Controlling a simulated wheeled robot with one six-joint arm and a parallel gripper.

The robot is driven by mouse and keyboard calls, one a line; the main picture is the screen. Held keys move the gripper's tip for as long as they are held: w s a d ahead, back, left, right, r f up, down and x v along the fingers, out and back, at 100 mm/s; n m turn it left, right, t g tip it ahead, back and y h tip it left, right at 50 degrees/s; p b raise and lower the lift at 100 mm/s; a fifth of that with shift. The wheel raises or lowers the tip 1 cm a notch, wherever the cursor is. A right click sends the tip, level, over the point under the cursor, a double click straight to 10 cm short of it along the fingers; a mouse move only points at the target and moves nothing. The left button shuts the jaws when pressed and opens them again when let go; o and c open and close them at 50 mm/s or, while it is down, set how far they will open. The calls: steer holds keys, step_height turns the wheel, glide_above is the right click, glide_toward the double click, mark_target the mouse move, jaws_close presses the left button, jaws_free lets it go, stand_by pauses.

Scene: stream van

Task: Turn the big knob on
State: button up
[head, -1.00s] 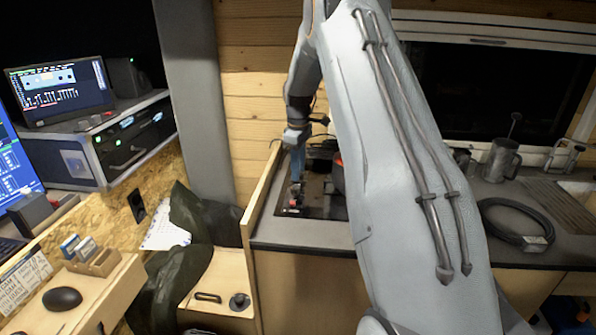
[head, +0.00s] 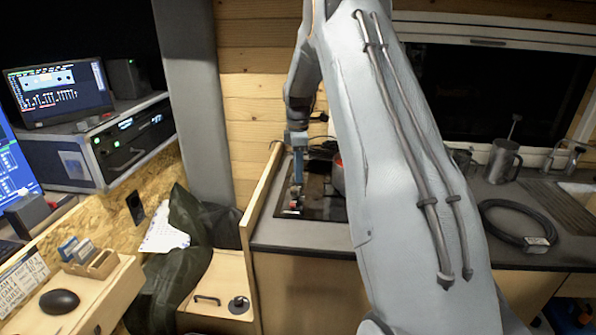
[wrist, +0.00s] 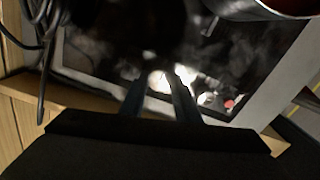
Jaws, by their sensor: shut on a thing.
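The dark cooktop (head: 322,206) is set into the grey counter, partly hidden behind my arm. My gripper (head: 296,188) points down at its front left corner, where small red and pale spots show. In the wrist view, my gripper's two fingertips (wrist: 160,82) are close together over the dark glossy cooktop (wrist: 215,75). A bright pale thing, seemingly the big knob (wrist: 157,80), sits between them, so my gripper is shut on it. Glare and shadow hide the knob's outline and its turn angle. A small red-marked thing (wrist: 229,103) lies to the right.
A red-and-dark pot (head: 338,175) stands on the cooktop behind my arm. A wooden panel (head: 262,195) rises along the counter's left edge. A black coiled cable (head: 515,222) and a metal mug (head: 503,160) are on the right of the counter.

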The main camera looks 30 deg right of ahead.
steer(key=o, duration=1)
steer(key=shift+o, duration=0.2)
steer(key=shift+r, duration=0.15)
steer(key=shift+r+b, duration=1.15)
steer(key=shift+r, duration=2.65)
